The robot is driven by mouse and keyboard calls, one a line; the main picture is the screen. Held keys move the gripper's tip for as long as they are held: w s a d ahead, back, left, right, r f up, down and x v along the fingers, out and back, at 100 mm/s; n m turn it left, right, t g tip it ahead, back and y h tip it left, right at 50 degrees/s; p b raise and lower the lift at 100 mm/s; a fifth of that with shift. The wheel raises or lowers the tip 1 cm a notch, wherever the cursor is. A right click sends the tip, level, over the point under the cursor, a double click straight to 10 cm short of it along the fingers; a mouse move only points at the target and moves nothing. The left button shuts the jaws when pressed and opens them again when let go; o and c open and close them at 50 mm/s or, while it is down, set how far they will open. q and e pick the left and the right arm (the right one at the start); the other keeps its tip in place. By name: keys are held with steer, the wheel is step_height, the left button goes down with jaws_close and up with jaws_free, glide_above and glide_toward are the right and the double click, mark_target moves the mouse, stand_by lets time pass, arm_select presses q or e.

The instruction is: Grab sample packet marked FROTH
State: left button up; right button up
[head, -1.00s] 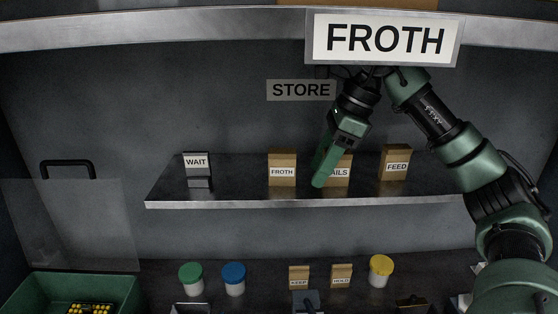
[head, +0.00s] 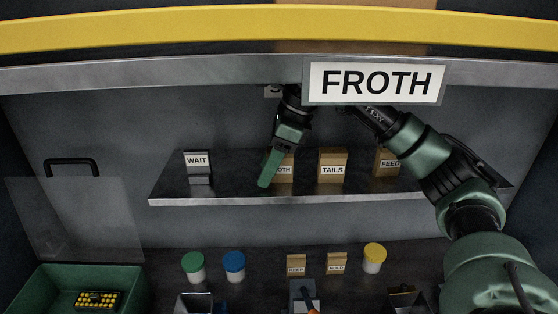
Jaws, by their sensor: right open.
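The FROTH packet (head: 286,172) is a small brown packet with a white label, standing on the dark shelf (head: 225,191). My right gripper (head: 268,172) hangs down in front of it and covers its left part, so only "OTH" of the label reads. The gripper is open with nothing seen in it; I cannot tell whether it touches the packet. The TAILS packet (head: 332,165) and the FEED packet (head: 387,162) stand to the right on the same shelf. My arm partly covers FEED. My left gripper is not in view.
A WAIT holder (head: 198,168) stands at the shelf's left. A large FROTH sign (head: 375,82) hangs above. Below are a green-lidded jar (head: 193,268), a blue-lidded jar (head: 234,267), a yellow-lidded jar (head: 375,258), KEEP and HOLD boxes, and a green bin (head: 45,290).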

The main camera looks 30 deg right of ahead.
steer(key=shift+s+d, duration=0.1)
steer(key=c, duration=0.6)
jaws_close()
steer(key=shift+r, duration=0.25)
